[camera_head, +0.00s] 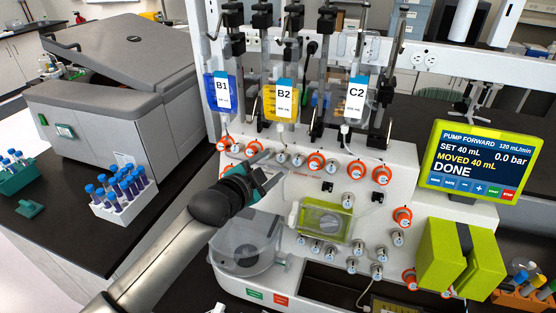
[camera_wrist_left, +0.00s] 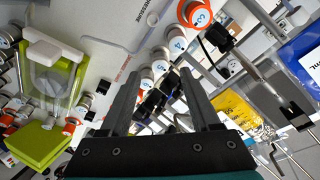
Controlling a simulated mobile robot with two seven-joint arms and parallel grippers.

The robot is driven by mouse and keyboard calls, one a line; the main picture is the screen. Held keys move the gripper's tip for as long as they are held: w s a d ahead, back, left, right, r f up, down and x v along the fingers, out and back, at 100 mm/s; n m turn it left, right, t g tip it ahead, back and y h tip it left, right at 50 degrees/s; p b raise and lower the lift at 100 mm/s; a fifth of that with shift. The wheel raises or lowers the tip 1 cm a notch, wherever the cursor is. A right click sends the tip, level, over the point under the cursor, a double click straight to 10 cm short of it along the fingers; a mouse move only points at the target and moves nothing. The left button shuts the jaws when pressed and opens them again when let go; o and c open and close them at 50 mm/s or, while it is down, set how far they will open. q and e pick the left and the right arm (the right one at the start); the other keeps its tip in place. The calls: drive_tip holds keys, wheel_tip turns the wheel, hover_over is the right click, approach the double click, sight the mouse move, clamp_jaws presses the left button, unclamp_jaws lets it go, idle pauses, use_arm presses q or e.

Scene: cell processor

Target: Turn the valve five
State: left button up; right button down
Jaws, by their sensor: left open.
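My left gripper (camera_head: 267,171) is open and empty, its fingers pointing at the upper row of knobs on the white machine panel. The knob that appears to be valve five (camera_head: 282,158) is a small white and silver one just beyond the fingertips, partly behind them. In the left wrist view the gripper (camera_wrist_left: 158,76) has its fingers well apart, and that white knob (camera_wrist_left: 160,54) lies between and past the tips. Its number is too small to read surely. Contact with it does not show. My right gripper is out of view.
An orange-ringed knob (camera_head: 315,161) is to the right in the row. Bags B1 (camera_head: 223,92), B2 (camera_head: 283,103) and C2 (camera_head: 355,104) hang above. A clear-domed chamber (camera_head: 246,243) is below the gripper. A green-framed screen (camera_head: 480,160) reads DONE. A tube rack (camera_head: 124,208) stands left.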

sight(279, 159)
use_arm(q)
drive_tip(key=shift+x, duration=2.45)
clamp_jaws()
